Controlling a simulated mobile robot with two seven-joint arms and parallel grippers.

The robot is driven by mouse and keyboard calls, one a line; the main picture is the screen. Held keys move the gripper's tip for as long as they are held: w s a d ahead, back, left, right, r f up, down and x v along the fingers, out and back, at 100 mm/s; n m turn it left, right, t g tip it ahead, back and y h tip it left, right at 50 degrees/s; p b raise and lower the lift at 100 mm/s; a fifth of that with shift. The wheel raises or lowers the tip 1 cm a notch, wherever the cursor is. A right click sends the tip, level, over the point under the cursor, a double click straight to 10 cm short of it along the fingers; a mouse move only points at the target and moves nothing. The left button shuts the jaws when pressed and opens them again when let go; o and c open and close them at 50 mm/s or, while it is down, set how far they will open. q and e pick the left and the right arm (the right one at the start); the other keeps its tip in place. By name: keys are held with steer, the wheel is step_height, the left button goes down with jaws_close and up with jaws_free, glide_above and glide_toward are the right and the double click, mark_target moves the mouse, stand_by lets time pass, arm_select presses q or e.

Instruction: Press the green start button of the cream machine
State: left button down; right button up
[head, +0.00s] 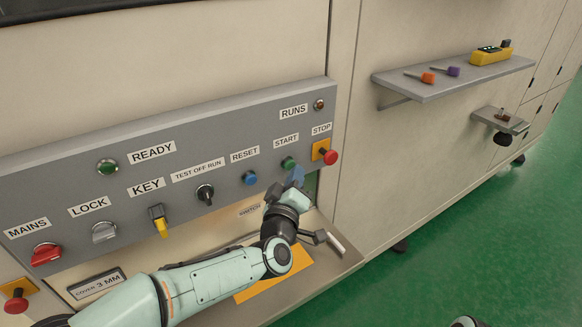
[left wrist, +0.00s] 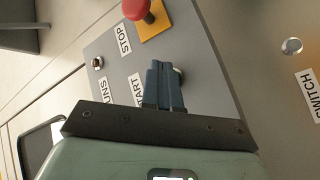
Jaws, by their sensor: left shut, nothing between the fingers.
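The green start button (head: 288,163) sits under the START label (head: 286,141) on the grey panel of the cream machine (head: 160,60). My left gripper (head: 297,175) is just below and right of the button in the head view, its blue fingers shut and empty, close in front of the panel. In the left wrist view the closed fingers (left wrist: 163,75) point at the panel beside the START label (left wrist: 136,90) and hide most of the button; only a metallic rim shows beside them. I cannot tell whether the fingertips touch it. My right gripper is not in view.
The red stop button (head: 331,157) on its yellow plate is close to the right of the start button. The blue reset button (head: 250,177) is to its left. A ledge (head: 325,270) runs below the panel. A shelf (head: 440,84) with tools is at the right.

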arm_select(q)
steer(key=shift+w+a, duration=0.3)
steer(key=shift+w, duration=0.15)
stand_by(1.0)
steer(key=shift+s, duration=0.1)
steer(key=shift+s+d+b, duration=0.35)
steer(key=shift+s+d, duration=0.15)
steer(key=shift+s, duration=0.15)
steer(key=shift+s+d+b, duration=0.2)
steer(key=shift+s+d, duration=0.55)
steer(key=shift+s, duration=0.3)
steer(key=shift+s+d+b, duration=0.15)
steer(key=shift+s+d, duration=0.6)
steer(key=shift+s, duration=0.25)
